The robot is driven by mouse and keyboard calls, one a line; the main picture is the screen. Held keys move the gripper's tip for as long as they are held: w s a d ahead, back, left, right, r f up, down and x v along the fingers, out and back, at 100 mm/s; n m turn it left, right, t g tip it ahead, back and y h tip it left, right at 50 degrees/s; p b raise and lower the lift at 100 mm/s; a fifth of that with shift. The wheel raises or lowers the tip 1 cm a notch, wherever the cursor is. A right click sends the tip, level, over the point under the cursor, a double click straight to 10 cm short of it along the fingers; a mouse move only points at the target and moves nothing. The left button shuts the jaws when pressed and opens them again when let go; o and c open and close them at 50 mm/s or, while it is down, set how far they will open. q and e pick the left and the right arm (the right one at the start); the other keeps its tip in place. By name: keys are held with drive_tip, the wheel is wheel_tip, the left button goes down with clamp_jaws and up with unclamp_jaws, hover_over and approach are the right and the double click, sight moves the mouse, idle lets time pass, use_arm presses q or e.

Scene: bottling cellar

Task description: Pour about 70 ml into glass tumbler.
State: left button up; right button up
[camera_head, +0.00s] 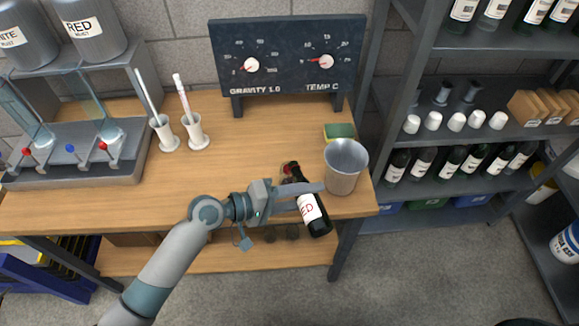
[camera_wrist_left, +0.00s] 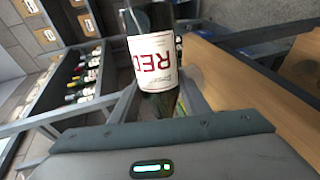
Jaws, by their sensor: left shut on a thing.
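My left gripper (camera_head: 305,190) is shut on a dark wine bottle (camera_head: 319,226) with a white RED label, over the table's front edge. The bottle is tilted, its red-topped neck pointing back over the table and its base toward me. In the left wrist view the bottle (camera_wrist_left: 158,72) fills the upper middle, its label upside down. A faint clear shape (camera_head: 285,171) shows beside the neck; it may be the glass tumbler, mostly hidden by bottle and gripper. I cannot tell whether liquid is flowing. My right gripper is not in view.
A grey bucket (camera_head: 345,168) stands just right of the bottle, with a sponge (camera_head: 339,132) behind it. Two white holders (camera_head: 196,134) and a dispenser rack (camera_head: 75,160) are at left, a gauge board (camera_head: 288,55) behind. Bottle shelves (camera_head: 480,130) stand right. The table's middle is clear.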

use_arm(q)
drive_tip(key=shift+r+p, duration=0.35)
drive_tip(key=shift+p, duration=0.4)
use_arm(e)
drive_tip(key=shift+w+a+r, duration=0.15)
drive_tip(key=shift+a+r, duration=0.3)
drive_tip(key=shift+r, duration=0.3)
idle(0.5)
